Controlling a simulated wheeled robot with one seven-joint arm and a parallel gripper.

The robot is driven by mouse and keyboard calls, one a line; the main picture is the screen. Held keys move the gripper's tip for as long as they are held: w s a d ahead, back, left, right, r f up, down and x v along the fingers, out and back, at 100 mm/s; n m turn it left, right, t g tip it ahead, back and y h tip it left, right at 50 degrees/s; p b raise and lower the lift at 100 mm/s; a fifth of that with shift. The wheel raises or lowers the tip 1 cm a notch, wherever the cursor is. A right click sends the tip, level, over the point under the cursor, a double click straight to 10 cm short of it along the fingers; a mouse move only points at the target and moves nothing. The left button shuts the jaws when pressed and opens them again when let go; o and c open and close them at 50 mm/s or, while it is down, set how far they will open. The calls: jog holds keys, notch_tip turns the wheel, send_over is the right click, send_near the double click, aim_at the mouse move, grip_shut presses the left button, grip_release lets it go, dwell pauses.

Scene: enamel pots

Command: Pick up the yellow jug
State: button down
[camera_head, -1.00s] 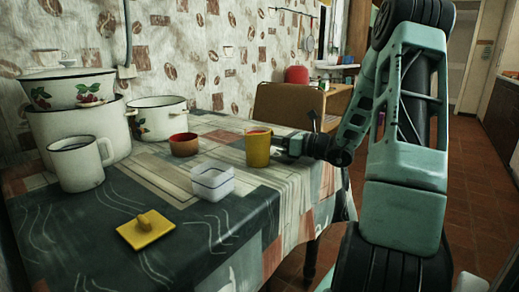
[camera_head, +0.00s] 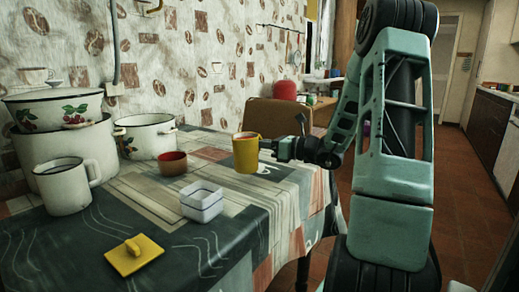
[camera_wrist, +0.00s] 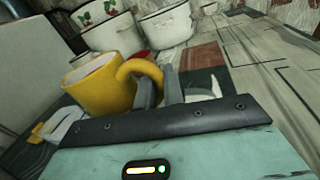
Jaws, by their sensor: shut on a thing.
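The yellow jug (camera_head: 246,155) is upright near the right edge of the table, and it looks slightly above the cloth. My gripper (camera_head: 268,148) reaches it from the right and is shut on its handle. In the wrist view the yellow jug (camera_wrist: 92,92) fills the left middle, with its handle curving toward the grey fingers of my gripper (camera_wrist: 160,88). The fingers partly hide the handle.
A white plastic box (camera_head: 202,207) and a red-brown bowl (camera_head: 172,164) stand left of the jug. A white mug (camera_head: 62,190), enamel pots (camera_head: 148,140) and a yellow lid (camera_head: 133,256) are farther left. A chair (camera_head: 275,113) stands behind the table.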

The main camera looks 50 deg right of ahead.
jog(key=shift+r+p, duration=0.85)
jog(key=shift+r, duration=1.9)
jog(key=shift+w+r, duration=0.1)
jog(key=shift+r, duration=0.05)
